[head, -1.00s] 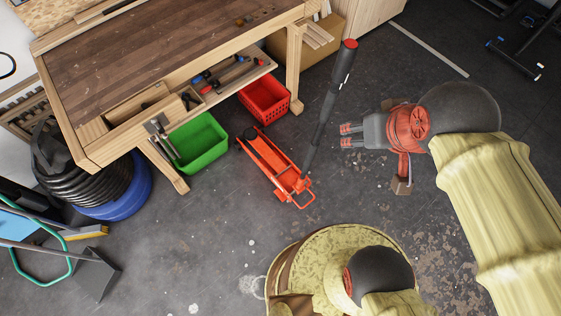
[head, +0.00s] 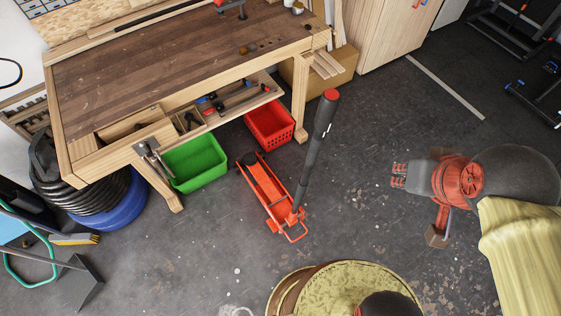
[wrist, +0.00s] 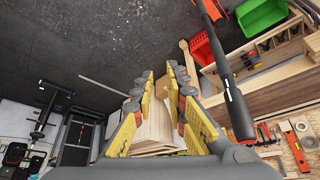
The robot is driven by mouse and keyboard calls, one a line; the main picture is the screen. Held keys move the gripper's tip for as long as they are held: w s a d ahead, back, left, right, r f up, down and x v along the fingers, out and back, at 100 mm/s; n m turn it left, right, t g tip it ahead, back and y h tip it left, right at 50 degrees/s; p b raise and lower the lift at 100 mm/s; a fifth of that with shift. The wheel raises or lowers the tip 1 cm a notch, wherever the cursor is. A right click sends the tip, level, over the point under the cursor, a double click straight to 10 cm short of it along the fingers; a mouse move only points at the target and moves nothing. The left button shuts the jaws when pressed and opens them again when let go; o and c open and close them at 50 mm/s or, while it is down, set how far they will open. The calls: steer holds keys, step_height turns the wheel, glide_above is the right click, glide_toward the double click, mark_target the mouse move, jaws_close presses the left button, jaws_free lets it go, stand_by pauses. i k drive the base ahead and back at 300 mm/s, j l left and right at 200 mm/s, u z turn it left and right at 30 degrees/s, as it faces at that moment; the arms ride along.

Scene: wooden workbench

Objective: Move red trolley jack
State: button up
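The red trolley jack (head: 268,192) stands on the dark floor in front of the workbench. Its long black handle (head: 317,140) rises at a tilt to the upper right and ends in a red cap. The handle also shows in the wrist view (wrist: 236,105), to the right of the fingers. My gripper (head: 397,175) is to the right of the jack and its handle, clearly apart from them, with its fingers towards the left. In the wrist view its yellow fingers (wrist: 158,88) stand apart with nothing held between them.
The wooden workbench (head: 180,60) fills the upper left. Under it are a green bin (head: 196,165) and a red crate (head: 270,125). A black hose coil (head: 85,190), a broom and a dustpan (head: 75,285) lie at the left. The floor around the jack is mostly clear.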

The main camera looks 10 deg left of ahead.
mark_target(277, 201)
steer(key=i+l+z, duration=0.85)
steer(key=i+l, duration=0.15)
steer(key=i+u, duration=0.45)
steer(key=i+l+u, duration=0.3)
steer(key=i+u, duration=0.15)
steer(key=i, duration=0.15)
steer(key=i+j+u, duration=0.1)
steer(key=u, duration=0.35)
steer(key=i+u, duration=0.25)
steer(key=u, duration=0.25)
steer(key=i+u, duration=0.2)
steer(key=u, duration=0.25)
steer(key=i+l+u, duration=0.15)
steer(key=u, duration=0.3)
steer(key=i+l+u, duration=0.15)
steer(key=u, duration=0.35)
steer(key=i+l+u, duration=0.2)
steer(key=u, duration=0.3)
steer(key=i+l+u, duration=0.35)
steer(key=u, duration=0.15)
steer(key=i, duration=0.05)
